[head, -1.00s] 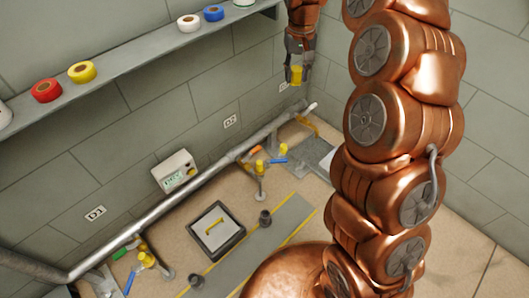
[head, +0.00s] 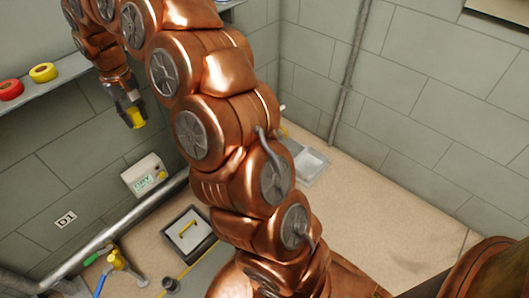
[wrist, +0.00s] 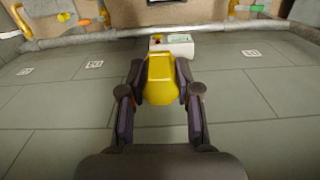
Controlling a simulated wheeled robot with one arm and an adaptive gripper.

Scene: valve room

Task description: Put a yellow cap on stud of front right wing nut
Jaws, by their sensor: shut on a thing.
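My gripper (head: 126,98) is shut on a yellow cap (head: 134,118) and holds it in the air beside the wall, above the small meter box. In the wrist view the cap (wrist: 160,80) sits between the two fingers of my gripper (wrist: 161,88). A fitting with yellow parts (head: 118,260) stands on the floor by the pipe at lower left, well below the cap. Small yellow parts also show far off at the top of the wrist view (wrist: 63,16). I cannot tell which wing nut is the front right one; my arm hides part of the floor.
A meter box (head: 143,175) is by the wall above a long grey pipe (head: 120,228). A shelf (head: 50,84) holds a red roll (head: 10,90) and a yellow roll (head: 43,73). The right floor (head: 390,200) is clear.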

